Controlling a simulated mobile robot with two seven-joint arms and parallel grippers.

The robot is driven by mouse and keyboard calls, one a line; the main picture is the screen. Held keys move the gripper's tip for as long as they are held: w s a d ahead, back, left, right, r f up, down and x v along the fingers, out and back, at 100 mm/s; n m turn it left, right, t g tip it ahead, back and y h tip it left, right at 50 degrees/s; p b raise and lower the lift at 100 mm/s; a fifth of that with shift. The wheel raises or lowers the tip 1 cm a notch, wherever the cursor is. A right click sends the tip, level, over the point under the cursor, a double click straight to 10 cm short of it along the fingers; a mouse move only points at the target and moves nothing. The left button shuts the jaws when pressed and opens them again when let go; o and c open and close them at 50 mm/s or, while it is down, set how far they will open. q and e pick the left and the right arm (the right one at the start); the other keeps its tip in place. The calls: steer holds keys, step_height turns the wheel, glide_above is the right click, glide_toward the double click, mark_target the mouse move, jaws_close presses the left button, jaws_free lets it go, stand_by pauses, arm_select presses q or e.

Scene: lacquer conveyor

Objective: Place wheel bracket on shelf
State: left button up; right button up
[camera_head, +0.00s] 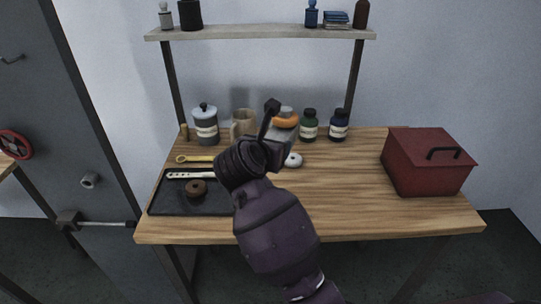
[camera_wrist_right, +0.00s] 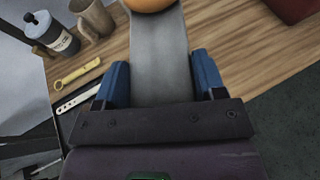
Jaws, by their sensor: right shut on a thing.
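The wheel bracket (camera_wrist_right: 160,50) is a flat grey plate with an orange wheel (camera_wrist_right: 148,4) at its far end. My right gripper (camera_wrist_right: 160,82) is shut on the plate, which lies between its blue fingers in the right wrist view. In the head view my right gripper (camera_head: 280,128) is above the workbench, and the orange wheel (camera_head: 286,122) shows just beyond it; my arm hides part of the bracket. The shelf (camera_head: 260,33) runs along the wall above the bench, with its middle bare. My left gripper is not in view.
The wooden bench (camera_head: 345,200) bears a black tray (camera_head: 160,206), a yellow wrench (camera_head: 200,159), a lidded canister (camera_head: 206,125), a beige mug (camera_head: 243,122), dark bottles (camera_head: 309,125) and a red toolbox (camera_head: 425,175). Small items stand at both shelf ends. A grey cabinet (camera_head: 50,110) stands left.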

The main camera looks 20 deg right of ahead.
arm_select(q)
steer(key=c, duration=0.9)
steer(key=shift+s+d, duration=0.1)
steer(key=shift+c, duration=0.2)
arm_select(e)
steer(key=s+d+f+n+t+y, duration=0.1)
steer(key=s+d+f, duration=0.3)
steer(key=s, duration=0.5)
steer(key=shift+s+n+y, duration=0.2)
steer(key=shift+n+y, duration=0.4)
